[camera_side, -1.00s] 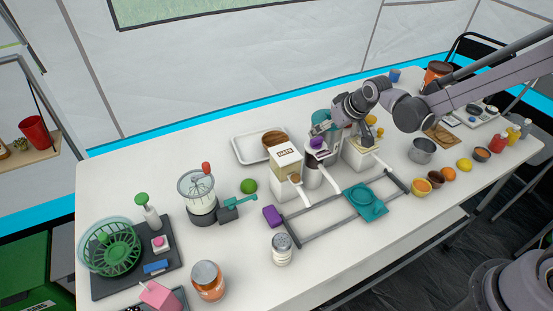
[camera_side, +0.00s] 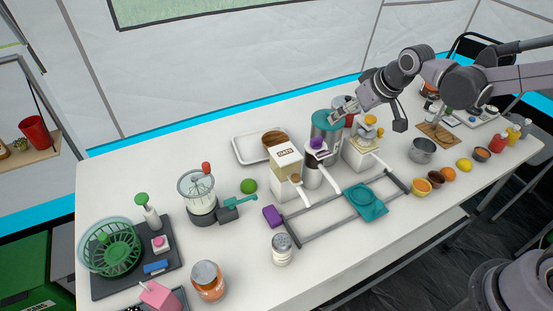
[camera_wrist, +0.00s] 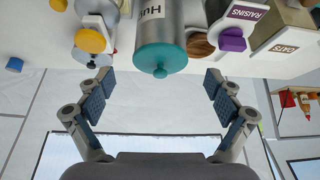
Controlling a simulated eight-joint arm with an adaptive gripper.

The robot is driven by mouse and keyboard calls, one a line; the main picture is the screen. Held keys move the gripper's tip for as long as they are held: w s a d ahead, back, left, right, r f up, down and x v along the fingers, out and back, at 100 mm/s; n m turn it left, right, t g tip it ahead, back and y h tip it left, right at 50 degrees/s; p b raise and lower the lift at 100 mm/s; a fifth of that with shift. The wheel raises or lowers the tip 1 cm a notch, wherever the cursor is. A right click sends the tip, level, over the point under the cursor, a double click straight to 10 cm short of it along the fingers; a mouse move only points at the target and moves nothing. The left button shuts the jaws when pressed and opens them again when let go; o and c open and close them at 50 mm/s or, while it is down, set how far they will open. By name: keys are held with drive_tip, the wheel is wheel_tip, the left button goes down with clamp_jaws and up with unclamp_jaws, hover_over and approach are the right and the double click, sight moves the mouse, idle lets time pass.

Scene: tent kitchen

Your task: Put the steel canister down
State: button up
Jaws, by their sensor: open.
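The steel canister (camera_side: 325,127), a grey cylinder with a teal lid, stands upright behind the row of dispensers in the side view. Its lower part is hidden by the dispensers. In the wrist view the canister (camera_wrist: 160,20) shows a partly cut-off dark label and its lid knob pointing toward me. My gripper (camera_side: 341,110) is beside the lid at its upper right. In the wrist view my gripper (camera_wrist: 158,82) has its fingers spread wide to either side of the lid, apart from it, with nothing between them.
A raisins dispenser with a purple knob (camera_side: 317,145) and an oats box (camera_side: 286,157) stand close at the canister's front left. A yellow-topped dispenser (camera_side: 362,150) is at its right. A white tray with a wooden bowl (camera_side: 275,143) lies farther left.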

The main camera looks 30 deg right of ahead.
drive_tip(key=s+d+r, duration=0.1)
drive_tip(key=s, duration=0.8)
drive_tip(key=s+d, duration=0.2)
drive_tip(key=s, duration=0.8)
drive_tip(key=shift+r+m+t, duration=0.3)
drive_tip(key=shift+r+m, duration=0.1)
